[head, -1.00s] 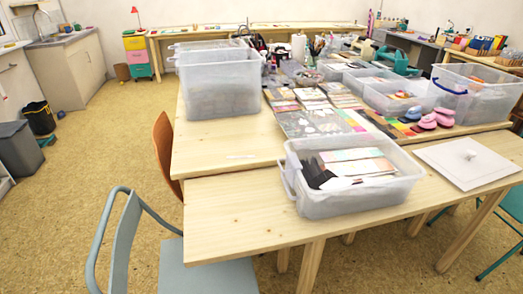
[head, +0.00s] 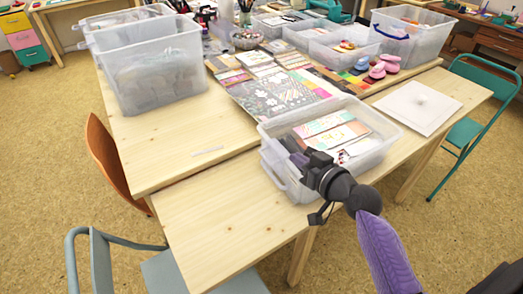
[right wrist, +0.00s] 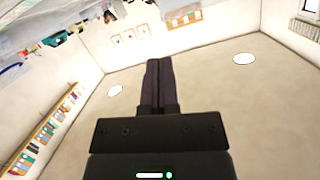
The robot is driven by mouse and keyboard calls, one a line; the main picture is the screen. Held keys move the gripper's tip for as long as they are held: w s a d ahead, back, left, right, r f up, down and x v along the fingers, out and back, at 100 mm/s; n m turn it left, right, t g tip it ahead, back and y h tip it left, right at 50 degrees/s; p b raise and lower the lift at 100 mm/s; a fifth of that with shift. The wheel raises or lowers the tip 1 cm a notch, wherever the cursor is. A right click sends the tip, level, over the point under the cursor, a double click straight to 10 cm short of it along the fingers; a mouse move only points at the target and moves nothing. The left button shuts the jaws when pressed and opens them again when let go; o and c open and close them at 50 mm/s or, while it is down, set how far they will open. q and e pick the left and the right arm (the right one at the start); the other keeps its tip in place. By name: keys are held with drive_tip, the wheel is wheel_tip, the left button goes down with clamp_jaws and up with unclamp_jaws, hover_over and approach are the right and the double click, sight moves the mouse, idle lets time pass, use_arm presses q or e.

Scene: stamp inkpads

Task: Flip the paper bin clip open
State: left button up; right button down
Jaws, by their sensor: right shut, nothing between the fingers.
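The clear plastic paper bin (head: 375,157) stands on the near part of the wooden table, lid off, with coloured papers and cards (head: 330,130) inside. A pale clip (head: 269,174) hangs on its left end and seems swung outward; its exact angle is hard to tell. My right gripper (head: 290,147) is over the bin's near left part, its dark fingers shut and empty, hiding some of the contents and near wall. I cannot tell whether it touches the bin. In the right wrist view, the two fingers (right wrist: 154,70) lie together. My left gripper is not in view.
A white lid (head: 415,108) lies right of the bin. Large clear bins (head: 155,75) stand at the back left, and more bins (head: 420,45) at the back right. Bare table (head: 215,215) lies left of the bin. Chairs (head: 108,165) stand around the table.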

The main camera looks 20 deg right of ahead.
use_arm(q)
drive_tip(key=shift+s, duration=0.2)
use_arm(e)
drive_tip(key=b, duration=0.5)
hover_over(272, 161)
drive_tip(key=s+a, duration=0.2)
drive_tip(key=s, duration=0.1)
drive_tip(key=shift+f, duration=3.25)
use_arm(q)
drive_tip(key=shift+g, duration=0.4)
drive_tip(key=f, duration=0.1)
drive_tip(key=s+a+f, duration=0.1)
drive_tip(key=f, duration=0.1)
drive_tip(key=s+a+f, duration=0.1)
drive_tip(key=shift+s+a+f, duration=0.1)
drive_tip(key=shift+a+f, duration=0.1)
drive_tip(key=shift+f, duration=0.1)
use_arm(e)
drive_tip(key=shift+a, duration=0.1)
